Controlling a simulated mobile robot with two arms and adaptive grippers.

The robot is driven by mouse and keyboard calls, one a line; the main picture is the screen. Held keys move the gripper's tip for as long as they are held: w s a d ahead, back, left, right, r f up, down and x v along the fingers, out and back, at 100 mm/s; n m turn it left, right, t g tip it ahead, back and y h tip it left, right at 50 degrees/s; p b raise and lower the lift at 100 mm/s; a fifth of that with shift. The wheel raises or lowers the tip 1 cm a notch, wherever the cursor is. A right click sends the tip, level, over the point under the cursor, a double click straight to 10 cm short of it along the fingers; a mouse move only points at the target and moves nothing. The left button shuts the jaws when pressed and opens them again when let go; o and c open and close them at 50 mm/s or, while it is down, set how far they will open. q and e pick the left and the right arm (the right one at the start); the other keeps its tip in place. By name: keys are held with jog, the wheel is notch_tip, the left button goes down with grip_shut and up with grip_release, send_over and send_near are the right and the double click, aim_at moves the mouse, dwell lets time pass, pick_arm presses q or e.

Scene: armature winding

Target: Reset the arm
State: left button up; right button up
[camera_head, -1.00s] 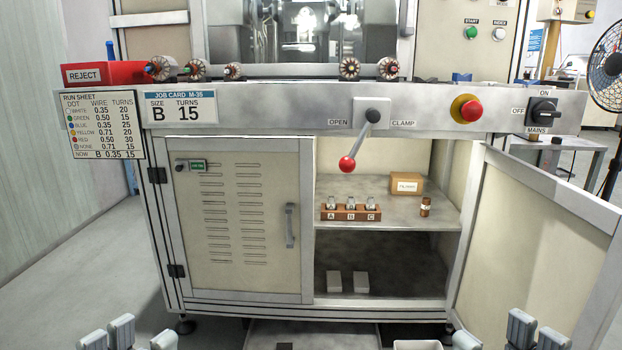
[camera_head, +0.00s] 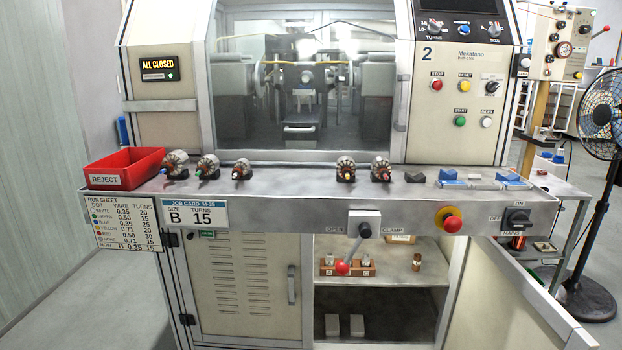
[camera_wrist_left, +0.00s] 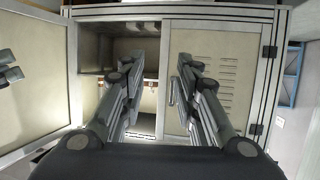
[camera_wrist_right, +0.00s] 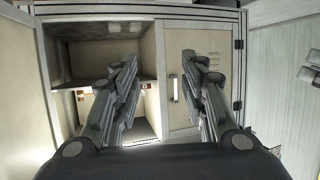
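My left gripper (camera_wrist_left: 150,85) is open and empty in the left wrist view, with its two fingers wide apart in front of the cabinet. My right gripper (camera_wrist_right: 165,85) is likewise open and empty in the right wrist view. Neither gripper shows in the head view. The machine's bench (camera_head: 290,205) carries several wound armatures, including one at the left (camera_head: 175,163) and one at the right (camera_head: 381,169). The clamp lever (camera_head: 354,250) hangs down to the left, its red knob (camera_head: 342,268) low, between the OPEN and CLAMP labels. Nothing touches it.
A red REJECT bin (camera_head: 125,168) sits at the bench's left end. The cabinet's right door (camera_head: 510,310) stands open; a lettered rack (camera_head: 347,267) is on its shelf. A red stop button (camera_head: 452,224) juts from the front. A fan (camera_head: 600,115) stands far right.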

pick_arm(q)
jog(key=s+a+f+g+y+p, duration=0.1)
jog(key=s+a+f+g+p, duration=0.2)
jog(key=s, duration=0.8)
jog(key=s+a+f+g+y+p, duration=0.1)
jog(key=s+a+f+g+p, duration=0.2)
jog(key=s, duration=0.9)
jog(key=s+a+f+g+y+p, duration=0.1)
jog(key=s+a+f+g+p, duration=0.3)
jog(key=s, duration=0.7)
jog(key=f+g+p, duration=0.1)
jog(key=g+p, duration=0.1)
jog(key=shift+s+f+n+p, duration=0.25)
jog(key=shift+s+n+p, duration=0.05)
jog(key=shift+s+p, duration=0.1)
pick_arm(e)
jog(key=s+d+f+g+h, duration=0.1)
jog(key=s+d+f+g, duration=0.2)
jog(key=s, duration=0.8)
jog(key=s+d+f+g+h, duration=0.1)
jog(key=s+d+f+g, duration=0.2)
jog(key=s, duration=0.9)
jog(key=s+d+f+g+h, duration=0.1)
jog(key=s+d+f+g, duration=0.3)
jog(key=s, duration=0.7)
jog(key=shift+s+f+m+g, duration=0.35)
jog(key=shift+f+g, duration=0.4)
jog(key=shift+g, duration=0.45)
